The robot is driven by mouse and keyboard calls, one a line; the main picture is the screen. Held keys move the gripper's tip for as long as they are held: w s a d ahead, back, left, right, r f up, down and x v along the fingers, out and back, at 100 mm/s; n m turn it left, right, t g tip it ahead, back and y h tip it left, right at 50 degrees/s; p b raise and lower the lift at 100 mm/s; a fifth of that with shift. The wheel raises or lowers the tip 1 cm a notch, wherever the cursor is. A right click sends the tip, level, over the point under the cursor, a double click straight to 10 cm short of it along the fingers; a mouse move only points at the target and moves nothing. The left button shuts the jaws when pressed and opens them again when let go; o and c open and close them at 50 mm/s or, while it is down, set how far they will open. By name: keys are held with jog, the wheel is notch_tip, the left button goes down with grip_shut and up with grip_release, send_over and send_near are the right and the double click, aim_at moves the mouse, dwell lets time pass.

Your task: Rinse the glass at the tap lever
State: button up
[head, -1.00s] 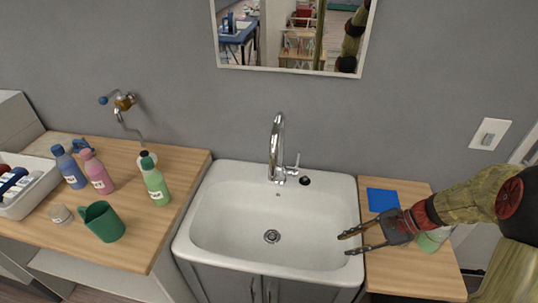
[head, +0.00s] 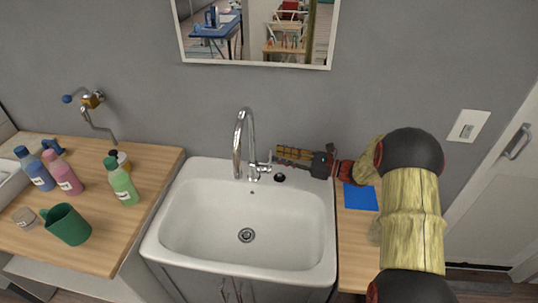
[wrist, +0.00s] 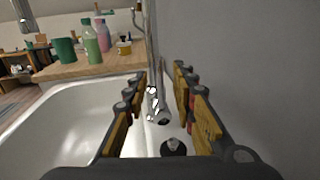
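The chrome tap (head: 239,140) stands at the back of the white sink (head: 175,225); its lever (head: 268,163) is on the tap's right side. My gripper (head: 280,155) is just right of the lever, pointing left. In the wrist view its fingers (wrist: 160,100) are apart and the chrome tap body (wrist: 162,116) shows between them; I see no contact. A pale greenish glass (head: 375,232) on the right counter is mostly hidden behind my arm. No water is visible.
A blue cloth (head: 360,197) lies on the right wooden counter (head: 355,255). A mirror (head: 255,62) hangs above. The sink bowl is empty.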

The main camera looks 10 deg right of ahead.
aim_at(270, 166)
jog(key=shift+b+x, duration=0.5)
jog(key=shift+x, duration=1.75)
grip_shut()
